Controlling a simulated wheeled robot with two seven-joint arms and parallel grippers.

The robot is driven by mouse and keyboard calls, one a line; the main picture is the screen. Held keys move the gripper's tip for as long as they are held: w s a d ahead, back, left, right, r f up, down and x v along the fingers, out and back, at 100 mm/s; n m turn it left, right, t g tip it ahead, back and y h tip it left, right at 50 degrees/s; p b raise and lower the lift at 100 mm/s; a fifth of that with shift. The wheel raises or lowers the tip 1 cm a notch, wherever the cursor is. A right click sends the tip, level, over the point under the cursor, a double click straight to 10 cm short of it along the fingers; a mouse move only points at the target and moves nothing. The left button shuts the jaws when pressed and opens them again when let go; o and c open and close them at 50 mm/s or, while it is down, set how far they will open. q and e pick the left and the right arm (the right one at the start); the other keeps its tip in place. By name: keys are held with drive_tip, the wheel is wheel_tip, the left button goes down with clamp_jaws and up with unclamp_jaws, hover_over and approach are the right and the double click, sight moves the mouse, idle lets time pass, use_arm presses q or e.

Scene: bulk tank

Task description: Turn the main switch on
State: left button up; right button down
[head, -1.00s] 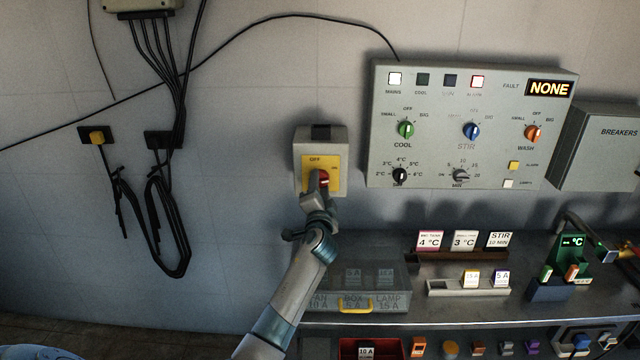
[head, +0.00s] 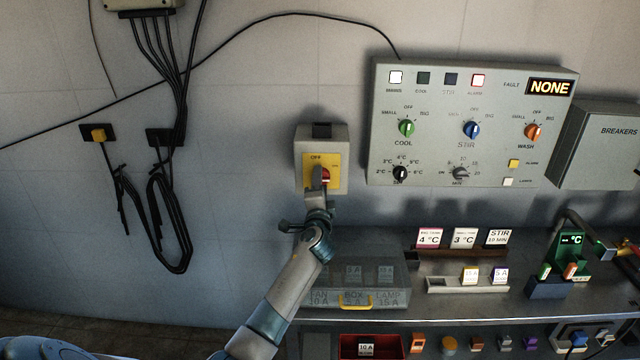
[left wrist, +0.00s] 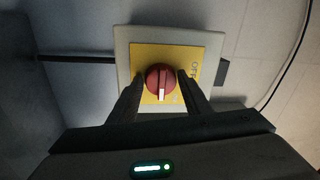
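The main switch is a grey wall box (head: 335,150) with a yellow plate and a red knob (head: 326,173). The plate reads OFF at the top, with a small label at its right. In the left wrist view the red knob (left wrist: 160,80) has its white mark pointing down, away from the OFF lettering, toward the small label's side. My left gripper (head: 318,178) is at the knob, partly hiding it. In the left wrist view its two fingers stand apart on either side of the knob, with gaps visible. My right gripper is in neither view.
The control panel (head: 490,150) hangs to the right, its MAINS lamp lit white and its display reading NONE. The breakers box (head: 600,150) is beyond it. A clear-lidded box (head: 380,275) stands on the bench below the switch. Cables (head: 160,220) hang at left.

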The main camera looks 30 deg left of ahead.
use_arm(q)
drive_tip(key=shift+o, duration=0.9)
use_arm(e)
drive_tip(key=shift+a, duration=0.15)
use_arm(q)
drive_tip(key=b+v, duration=0.3)
drive_tip(key=v, duration=1.4)
drive_tip(key=shift+s+d, duration=0.15)
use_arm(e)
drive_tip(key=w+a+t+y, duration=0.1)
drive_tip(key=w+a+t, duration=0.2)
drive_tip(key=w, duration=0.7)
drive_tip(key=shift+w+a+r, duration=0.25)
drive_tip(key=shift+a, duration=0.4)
use_arm(q)
drive_tip(key=shift+f, duration=0.1)
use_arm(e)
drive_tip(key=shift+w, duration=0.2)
